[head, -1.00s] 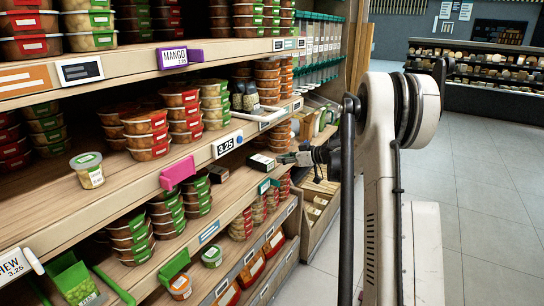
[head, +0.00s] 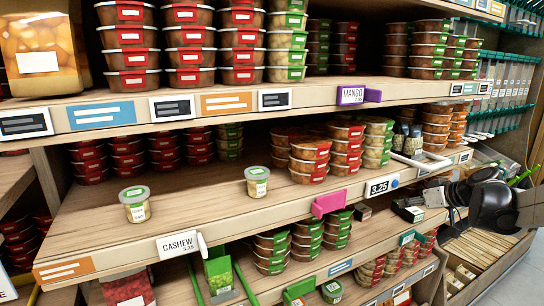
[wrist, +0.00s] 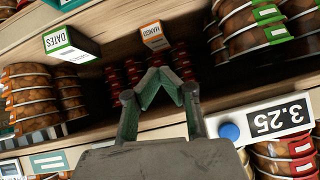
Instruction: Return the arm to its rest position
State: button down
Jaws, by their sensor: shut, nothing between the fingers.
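My gripper (head: 440,195) is at the right of the head view, in front of the shelf edge beside the lower tubs. Most of my arm is outside the frame there. In the wrist view, my gripper's two fingers (wrist: 161,76) meet at their tips with nothing between them. They point at a shelf with stacked tubs behind and appear apart from it. How close the fingertips are to the shelf front is hard to tell.
Around the gripper are the wooden shelf with a 3.25 price tag (head: 381,187), a pink tag holder (head: 329,204) and stacked tubs. Two small tubs (head: 135,204) (head: 257,181) stand alone on the middle shelf. In the wrist view, a 3.25 tag (wrist: 278,119) is close on the right.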

jog(key=s+a+r+m+g+h+p, duration=0.1)
jog(key=s+a+r, duration=0.1)
jog(key=s+a, duration=0.6)
jog(key=s+a+r+m+g+h, duration=0.1)
jog(key=s+a+r, duration=0.2)
jog(key=s+a, duration=0.55)
jog(key=s+a+f+m+h, duration=0.1)
jog(key=s+a+f, duration=0.1)
jog(key=s, duration=0.7)
jog(key=s+a+f+h+p, duration=0.1)
jog(key=s+a+f+h, duration=0.1)
jog(key=s, duration=0.7)
jog(key=shift+s+m, duration=0.35)
jog(key=shift+m, duration=0.05)
